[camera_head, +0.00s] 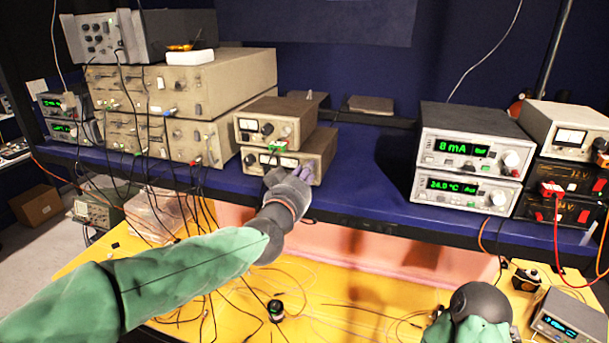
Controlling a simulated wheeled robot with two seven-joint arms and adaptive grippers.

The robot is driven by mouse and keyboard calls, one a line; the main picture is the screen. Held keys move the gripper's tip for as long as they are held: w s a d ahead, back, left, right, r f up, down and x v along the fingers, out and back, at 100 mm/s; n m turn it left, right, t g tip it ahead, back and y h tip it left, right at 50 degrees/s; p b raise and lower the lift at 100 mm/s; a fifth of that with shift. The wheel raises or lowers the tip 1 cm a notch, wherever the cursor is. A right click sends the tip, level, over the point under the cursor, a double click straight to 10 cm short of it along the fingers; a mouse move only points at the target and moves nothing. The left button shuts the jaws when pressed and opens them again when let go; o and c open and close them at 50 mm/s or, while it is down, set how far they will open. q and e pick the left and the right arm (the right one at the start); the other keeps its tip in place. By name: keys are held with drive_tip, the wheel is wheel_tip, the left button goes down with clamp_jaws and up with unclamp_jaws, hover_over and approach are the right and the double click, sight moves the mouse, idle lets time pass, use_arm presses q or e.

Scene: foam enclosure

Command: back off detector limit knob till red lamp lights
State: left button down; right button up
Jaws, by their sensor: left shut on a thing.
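Two small beige metered units are stacked on the blue shelf; the upper unit (290,109) sits on the lower unit (322,150). My left gripper (289,176) reaches the front of the lower unit and is shut there. It covers much of that panel's lower part, so the knob between its fingers is hidden. A pale meter window (283,161) shows above the fingers. I cannot make out a lit red lamp on the lower unit. My right arm (474,310) shows only as a dark joint and green sleeve at the bottom right; its gripper is not seen.
Large beige instruments (165,85) with hanging cables stand to the left. A grey unit reading 8 mA (466,149) sits above one reading about 24.0 °C (463,187) to the right. Loose wires and a small dark cylinder (275,310) lie on the yellow surface (330,310) below.

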use_arm(q)
drive_tip(key=shift+f, duration=0.25)
drive_tip(key=n+b, duration=0.2)
drive_tip(key=n, duration=0.1)
drive_tip(key=shift+d+f+n, duration=0.1)
drive_tip(key=shift+n, duration=0.2)
drive_tip(key=shift+n+b, duration=1.1)
drive_tip(key=shift+n, duration=0.9)
drive_tip(key=shift+d+f, duration=0.1)
drive_tip(key=c, duration=1.1)
unclamp_jaws()
drive_tip(key=shift+o, duration=0.2)
drive_tip(key=shift+r, duration=0.2)
drive_tip(key=shift+r, duration=0.1)
